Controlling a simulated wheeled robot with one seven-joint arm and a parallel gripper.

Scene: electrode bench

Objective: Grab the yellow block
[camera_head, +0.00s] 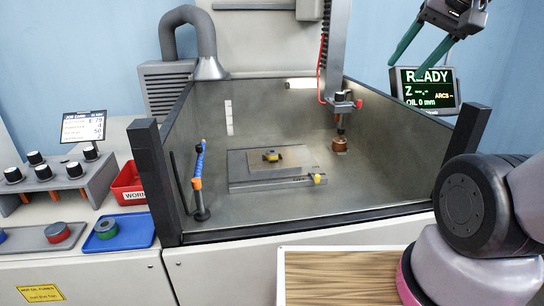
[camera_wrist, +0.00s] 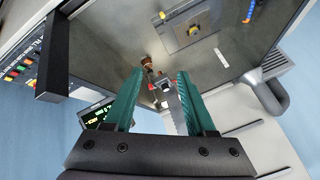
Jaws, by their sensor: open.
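A small yellow piece with a dark centre (camera_head: 271,156) sits on the raised grey plate (camera_head: 252,164) inside the tank. A second small yellow piece (camera_head: 320,179) is at the plate's front right edge. I cannot tell from their size which is the yellow block. In the wrist view one yellow piece (camera_wrist: 193,31) lies on the plate, at the top. My gripper (camera_head: 408,72) is at the upper right in the head view, high above the tank's right side and far from both pieces. Its teal fingers are apart and nothing is between them, as the wrist view (camera_wrist: 160,72) also shows.
Tank walls (camera_head: 420,150) and dark corner posts (camera_head: 152,180) surround the plate. A machine head with a copper electrode (camera_head: 339,145) hangs right of the plate. A blue-orange nozzle (camera_head: 198,165) stands left. A screen (camera_head: 428,88) is near my gripper. A wooden-topped surface (camera_head: 340,278) is in front.

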